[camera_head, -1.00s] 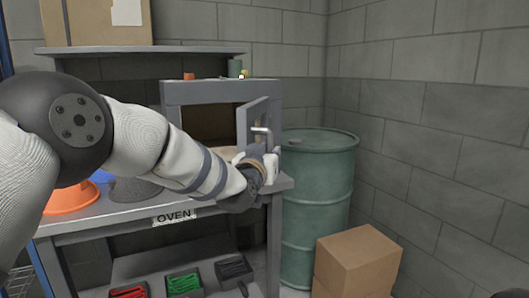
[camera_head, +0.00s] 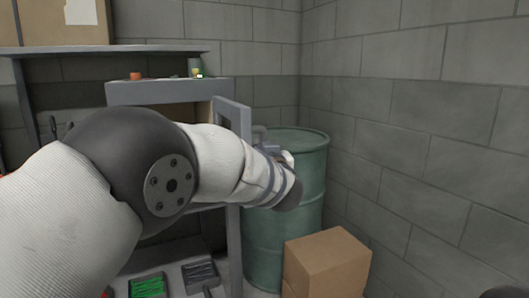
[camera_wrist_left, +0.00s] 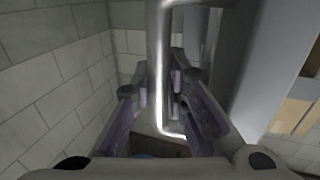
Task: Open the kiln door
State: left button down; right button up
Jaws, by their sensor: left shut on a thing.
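The kiln (camera_head: 150,92) is a grey box on the workbench in the head view; my left arm hides much of its front. Its grey door (camera_head: 232,116) stands swung out from the right side of the opening. My left gripper (camera_head: 284,158) is at the door's outer side, partly hidden by its own wrist. In the left wrist view the bright bar handle (camera_wrist_left: 158,70) runs between the fingers of my left gripper (camera_wrist_left: 165,85), shut on it. The door panel (camera_wrist_left: 250,70) fills the right of that view. My right gripper is not in view.
A green drum (camera_head: 305,180) stands close to the right of the door and gripper. A block wall (camera_head: 430,150) bounds the right. A shelf (camera_head: 120,49) hangs above the kiln.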

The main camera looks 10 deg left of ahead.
pick_arm(q)
jog(key=shift+w+d+f, duration=0.1)
jog(key=shift+y, duration=0.3)
jog(key=c, duration=1.6)
grip_release()
jog(key=shift+o, duration=0.2)
jog(key=v, duration=1.2)
